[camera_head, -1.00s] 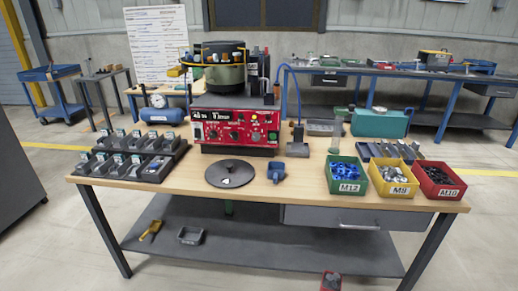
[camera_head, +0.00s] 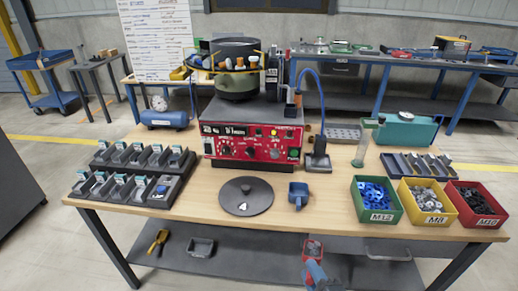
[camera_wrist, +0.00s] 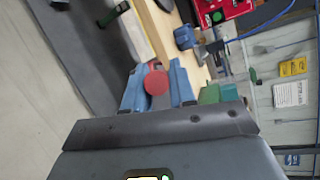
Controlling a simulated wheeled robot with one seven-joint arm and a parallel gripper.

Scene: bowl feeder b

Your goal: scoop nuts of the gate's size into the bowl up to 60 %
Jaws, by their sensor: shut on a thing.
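My gripper (camera_head: 315,270) is at the bottom of the head view, in front of the bench. Its blue fingers (camera_wrist: 157,88) are shut on a red scoop (camera_head: 312,246), whose red round part shows between them in the wrist view (camera_wrist: 157,82). The scoop's inside looks grey; I cannot tell whether nuts lie in it. The dark feeder bowl (camera_head: 236,48) stands on the red control unit (camera_head: 252,142); its fill is hidden. Green M12 bin (camera_head: 378,217) holds blue nuts, yellow M8 bin (camera_head: 430,220) grey ones, red M10 bin (camera_head: 480,223) dark ones. The gate's size is not readable.
A dark round lid (camera_head: 246,196) and a blue cup (camera_head: 298,195) lie on the bench front. Black racks (camera_head: 130,180) fill its left. A glass cylinder (camera_head: 362,146) and a teal case (camera_head: 407,131) stand behind the bins. The lower shelf (camera_head: 230,246) holds a yellow tool (camera_head: 158,242).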

